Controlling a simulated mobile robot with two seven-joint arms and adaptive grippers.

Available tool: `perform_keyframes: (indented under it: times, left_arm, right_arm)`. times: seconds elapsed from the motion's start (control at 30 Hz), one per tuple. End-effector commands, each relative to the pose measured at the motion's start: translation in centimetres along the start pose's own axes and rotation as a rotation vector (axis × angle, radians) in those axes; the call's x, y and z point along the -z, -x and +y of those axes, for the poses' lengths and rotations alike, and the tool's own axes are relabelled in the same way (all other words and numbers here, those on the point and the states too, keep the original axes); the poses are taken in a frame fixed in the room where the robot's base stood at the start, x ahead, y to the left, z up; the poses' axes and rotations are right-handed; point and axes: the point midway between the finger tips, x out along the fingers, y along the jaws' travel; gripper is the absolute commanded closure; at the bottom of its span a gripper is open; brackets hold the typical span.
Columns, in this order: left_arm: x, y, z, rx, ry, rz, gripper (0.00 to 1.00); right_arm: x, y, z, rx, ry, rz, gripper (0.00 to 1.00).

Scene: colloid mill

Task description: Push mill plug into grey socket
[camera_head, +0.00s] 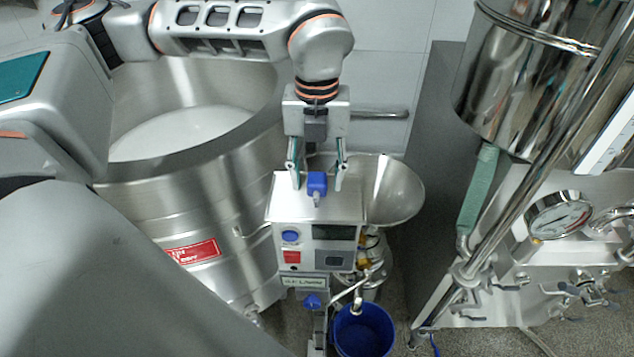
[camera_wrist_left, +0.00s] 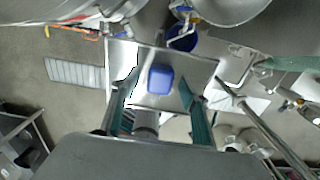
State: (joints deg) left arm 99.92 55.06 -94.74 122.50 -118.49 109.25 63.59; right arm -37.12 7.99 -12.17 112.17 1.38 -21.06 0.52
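A blue plug (camera_head: 317,184) with a small grey tip is at the top of the mill's control box (camera_head: 353,211). I cannot tell whether it rests on the box. My left gripper (camera_head: 317,174) points down over it, fingers spread on either side with gaps. In the left wrist view, the blue plug (camera_wrist_left: 160,78) shows between the separated fingers of my left gripper (camera_wrist_left: 159,88). The box front has a dark grey rectangular fitting (camera_head: 336,261), possibly the grey socket, but this is unclear. My right gripper is out of view.
A large steel vat (camera_head: 190,205) with white contents stands left of the box. A steel bowl (camera_head: 395,190) is right behind it. A blue bucket (camera_head: 364,330) sits below. Steel pipes and a gauge (camera_head: 559,215) are at right.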

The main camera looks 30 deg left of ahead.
Motion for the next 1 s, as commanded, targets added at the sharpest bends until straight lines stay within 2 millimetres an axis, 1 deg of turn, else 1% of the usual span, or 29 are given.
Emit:
perform_keyframes:
  times: [0.03,0.07,0.1,0.13,0.47,0.63,0.77,0.87,0.97,1.0]
  left_arm:
    - [0.0,0.0,0.0,0.000,0.000,0.000,0.70]
    - [0.0,0.0,0.0,0.000,0.000,0.000,0.78]
    - [0.0,0.0,0.0,0.000,0.000,0.000,0.88]
    - [0.0,0.0,0.0,0.000,0.000,0.000,0.93]
    - [0.0,0.1,0.0,0.000,0.000,0.000,0.93]
    - [-0.1,0.9,-0.1,0.001,0.000,-0.001,0.93]
    - [-0.1,2.5,-0.1,0.003,0.000,-0.003,0.93]
    - [-0.1,4.4,-0.1,0.004,0.001,-0.004,0.93]
    - [-0.1,7.0,-0.1,0.004,0.001,-0.006,0.93]
    - [-0.1,8.1,-0.1,0.005,0.001,-0.006,0.93]
  right_arm:
    - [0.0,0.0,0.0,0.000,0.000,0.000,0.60]
    - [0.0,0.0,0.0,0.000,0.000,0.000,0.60]
    - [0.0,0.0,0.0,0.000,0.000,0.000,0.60]
    - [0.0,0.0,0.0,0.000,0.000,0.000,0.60]
    - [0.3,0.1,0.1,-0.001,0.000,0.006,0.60]
    - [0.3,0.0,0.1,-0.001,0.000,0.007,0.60]
    - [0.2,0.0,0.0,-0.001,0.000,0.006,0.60]
    - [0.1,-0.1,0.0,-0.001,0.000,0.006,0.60]
    - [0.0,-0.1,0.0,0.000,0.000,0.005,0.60]
    - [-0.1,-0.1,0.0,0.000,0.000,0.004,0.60]
